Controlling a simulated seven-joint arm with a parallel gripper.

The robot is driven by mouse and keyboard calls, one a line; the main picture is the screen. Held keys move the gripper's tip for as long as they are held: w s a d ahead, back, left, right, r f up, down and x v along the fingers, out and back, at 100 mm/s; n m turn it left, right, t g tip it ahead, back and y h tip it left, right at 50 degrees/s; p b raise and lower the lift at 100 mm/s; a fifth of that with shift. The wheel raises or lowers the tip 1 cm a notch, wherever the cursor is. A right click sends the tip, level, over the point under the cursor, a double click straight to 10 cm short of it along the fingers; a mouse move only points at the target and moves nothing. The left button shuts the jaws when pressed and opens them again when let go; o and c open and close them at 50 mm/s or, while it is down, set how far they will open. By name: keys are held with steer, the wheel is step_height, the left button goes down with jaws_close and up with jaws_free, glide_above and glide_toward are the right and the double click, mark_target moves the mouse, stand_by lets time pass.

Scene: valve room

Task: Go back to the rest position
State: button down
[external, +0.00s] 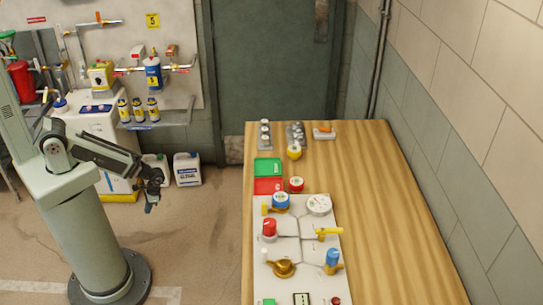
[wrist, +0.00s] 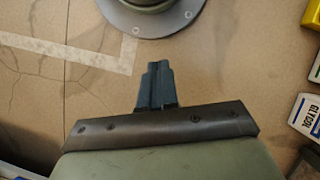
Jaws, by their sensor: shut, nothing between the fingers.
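My gripper (external: 151,207) hangs over the open floor between my base and the wooden table, pointing down. It is shut and empty. In the wrist view my gripper (wrist: 157,72) shows its fingers together, with bare floor around them and a round grey base plate (wrist: 150,18) at the top. In the external view my arm is folded low beside my green column, well apart from the table.
The wooden table (external: 400,220) at the right holds a white valve panel (external: 300,250), a green tray (external: 268,167) and a red tray (external: 268,186). White jugs (external: 187,169) stand on the floor behind my gripper. The floor between is clear.

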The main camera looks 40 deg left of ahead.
steer(key=s+a+f+n+g+h, duration=0.1)
steer(key=s+a+f+n+g, duration=0.1)
steer(key=s+a+f+n, duration=0.2)
steer(key=shift+s+a+h, duration=0.4)
steer(key=shift+s+a, duration=1.1)
steer(key=shift+a, duration=1.8)
